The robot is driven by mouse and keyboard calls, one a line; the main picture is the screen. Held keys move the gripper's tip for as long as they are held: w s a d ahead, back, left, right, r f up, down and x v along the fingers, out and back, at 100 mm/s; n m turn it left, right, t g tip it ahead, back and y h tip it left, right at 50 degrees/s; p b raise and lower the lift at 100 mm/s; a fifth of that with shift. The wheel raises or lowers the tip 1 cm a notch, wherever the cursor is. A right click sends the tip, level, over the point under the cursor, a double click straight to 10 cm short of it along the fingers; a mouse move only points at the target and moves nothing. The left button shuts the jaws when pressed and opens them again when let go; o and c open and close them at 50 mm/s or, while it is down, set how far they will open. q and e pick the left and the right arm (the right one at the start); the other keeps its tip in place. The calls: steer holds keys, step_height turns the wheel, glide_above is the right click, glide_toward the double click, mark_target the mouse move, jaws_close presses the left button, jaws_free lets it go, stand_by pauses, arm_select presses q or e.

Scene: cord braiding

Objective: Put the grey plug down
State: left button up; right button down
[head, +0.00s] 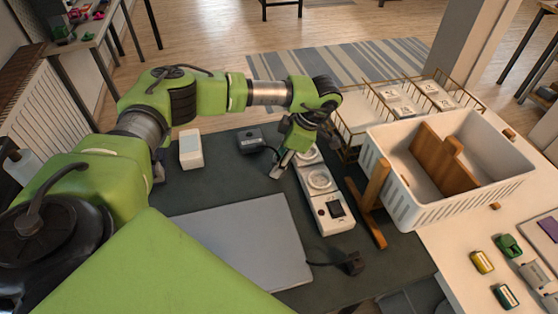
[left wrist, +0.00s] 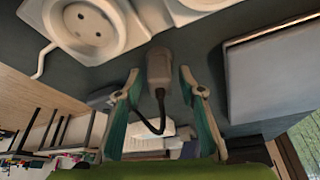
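The grey plug (left wrist: 159,66) shows in the left wrist view, between the fingertips of my left gripper (head: 279,170), with a narrow gap on each side. Its dark cord bends back between the fingers. The gripper is open around it, low over the dark mat (head: 225,183). I cannot tell whether the plug touches the mat. The white power strip (head: 328,200) with round sockets lies just right of the gripper; a socket (left wrist: 95,30) shows in the left wrist view. My right gripper is not in view.
A grey flat slab (head: 245,240) lies in front of the gripper. A dark adapter box (head: 250,139) and a white box (head: 191,149) stand to the left. A second dark plug (head: 353,263) lies near the front. A wooden stand (head: 375,200) and white crate (head: 400,190) are at the right.

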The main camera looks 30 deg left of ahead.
arm_select(q)
steer(key=shift+r, duration=0.25)
steer(key=shift+w+d+r, duration=0.1)
steer(key=shift+d+r, duration=0.05)
steer(key=shift+r, duration=0.1)
steer(key=b+v, duration=0.2)
steer(key=v, duration=0.9)
steer(key=shift+r, duration=0.15)
